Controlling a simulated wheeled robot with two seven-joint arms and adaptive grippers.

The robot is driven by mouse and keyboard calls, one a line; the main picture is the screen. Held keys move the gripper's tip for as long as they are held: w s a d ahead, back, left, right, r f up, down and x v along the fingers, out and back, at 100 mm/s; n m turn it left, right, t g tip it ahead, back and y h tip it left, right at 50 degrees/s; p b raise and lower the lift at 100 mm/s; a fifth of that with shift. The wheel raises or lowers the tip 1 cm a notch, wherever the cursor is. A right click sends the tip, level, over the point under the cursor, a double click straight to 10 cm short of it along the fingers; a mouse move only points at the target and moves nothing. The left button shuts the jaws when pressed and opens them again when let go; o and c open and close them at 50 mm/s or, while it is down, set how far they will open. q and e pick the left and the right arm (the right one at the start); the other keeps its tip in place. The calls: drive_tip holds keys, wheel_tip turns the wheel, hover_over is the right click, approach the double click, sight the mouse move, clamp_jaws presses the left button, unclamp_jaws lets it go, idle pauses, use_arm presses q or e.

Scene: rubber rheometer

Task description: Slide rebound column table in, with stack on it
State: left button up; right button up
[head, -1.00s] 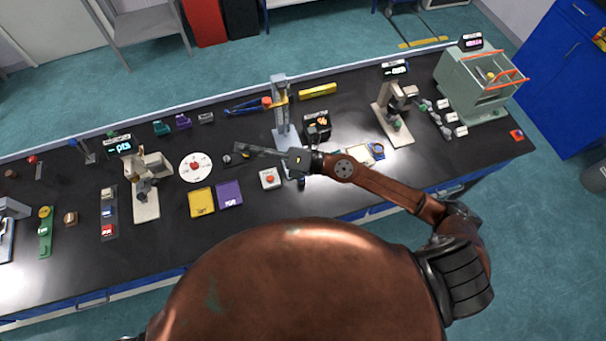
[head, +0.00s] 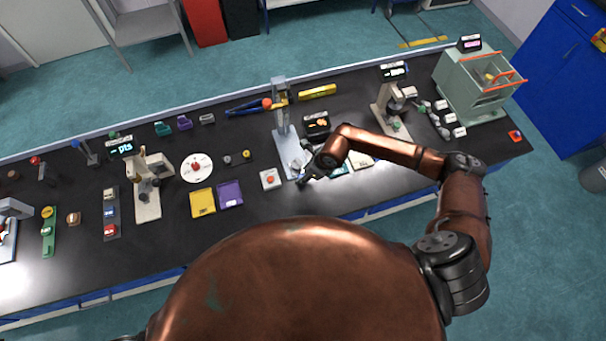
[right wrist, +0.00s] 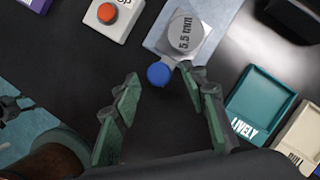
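The rebound column (head: 281,105) stands upright on a pale blue-grey base (head: 290,150) near the middle of the bench. In the right wrist view, a grey disc stack marked 5.5 mm (right wrist: 186,36) sits over the pale base (right wrist: 218,22). A blue knob (right wrist: 158,75) sticks out at the stack's near side, presumably on the column table, which is mostly hidden under the stack. My right gripper (head: 300,179) is at the front end of the base. In the wrist view the right gripper (right wrist: 160,80) is open, its fingertips either side of the knob with visible gaps. My left gripper is out of view.
A white box with a red button (head: 270,179) stands left of the base. Teal (right wrist: 262,107) and cream (right wrist: 303,138) labelled trays lie to its right. A dark device (head: 316,124) stands right of the column. Bare black bench lies in front.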

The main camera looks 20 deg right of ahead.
drive_tip(key=shift+x, duration=0.8)
drive_tip(key=shift+c, duration=0.5)
clamp_jaws()
